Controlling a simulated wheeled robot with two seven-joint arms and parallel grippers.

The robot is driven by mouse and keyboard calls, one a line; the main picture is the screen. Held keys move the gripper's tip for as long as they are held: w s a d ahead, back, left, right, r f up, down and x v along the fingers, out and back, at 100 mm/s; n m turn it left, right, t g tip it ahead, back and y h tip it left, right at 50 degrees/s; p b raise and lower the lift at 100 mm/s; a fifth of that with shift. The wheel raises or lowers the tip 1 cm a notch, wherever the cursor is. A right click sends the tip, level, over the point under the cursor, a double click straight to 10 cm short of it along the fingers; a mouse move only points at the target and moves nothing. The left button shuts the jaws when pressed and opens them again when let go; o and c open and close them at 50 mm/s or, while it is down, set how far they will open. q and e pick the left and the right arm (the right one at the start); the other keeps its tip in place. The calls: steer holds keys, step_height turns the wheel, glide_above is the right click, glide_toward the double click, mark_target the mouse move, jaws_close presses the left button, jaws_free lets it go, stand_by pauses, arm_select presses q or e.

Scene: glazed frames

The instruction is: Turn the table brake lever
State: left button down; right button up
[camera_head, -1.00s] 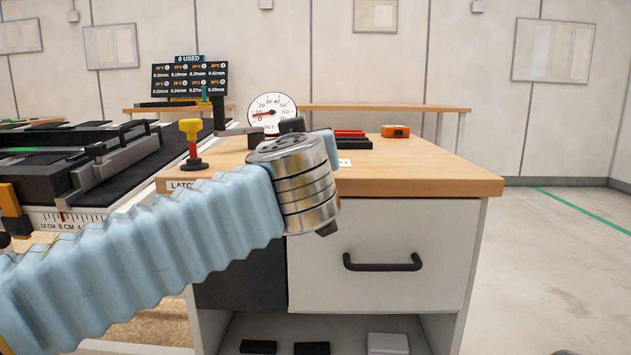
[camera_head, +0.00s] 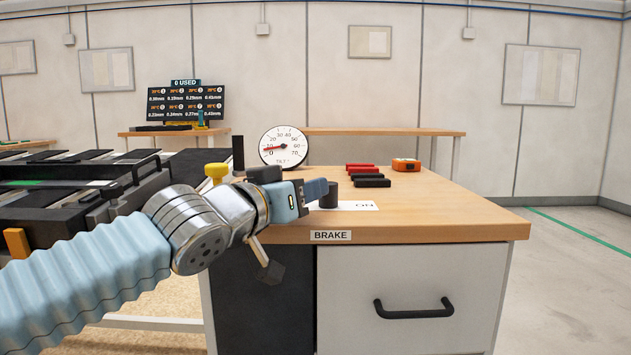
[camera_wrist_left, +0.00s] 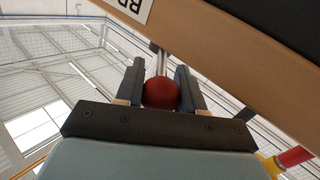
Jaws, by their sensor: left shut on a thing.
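The brake lever shows in the left wrist view as a red ball knob (camera_wrist_left: 160,93) on a metal rod (camera_wrist_left: 161,62). My left gripper (camera_wrist_left: 159,76) is shut on the knob, with one dark finger on each side. In the head view my left gripper (camera_head: 318,189) reaches right over the bench's front left part and hides the knob. A dark upright cylinder (camera_head: 331,196) stands just past its fingertips. The BRAKE label (camera_head: 331,236) is on the bench's front edge below. A white plate (camera_head: 362,206) reading ON lies right of the gripper. My right gripper is not in view.
A tilt gauge (camera_head: 283,146) stands behind the gripper. A yellow knob (camera_head: 217,171) is left of it, partly hidden by my arm. Red and black bars (camera_head: 371,182) and an orange device (camera_head: 406,165) lie on the bench (camera_head: 455,205). Its right front is clear.

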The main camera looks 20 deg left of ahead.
arm_select(q)
steer(key=shift+a, duration=0.15)
steer(key=c, duration=0.7)
jaws_free()
steer(key=shift+w, duration=0.1)
steer(key=v, duration=1.4)
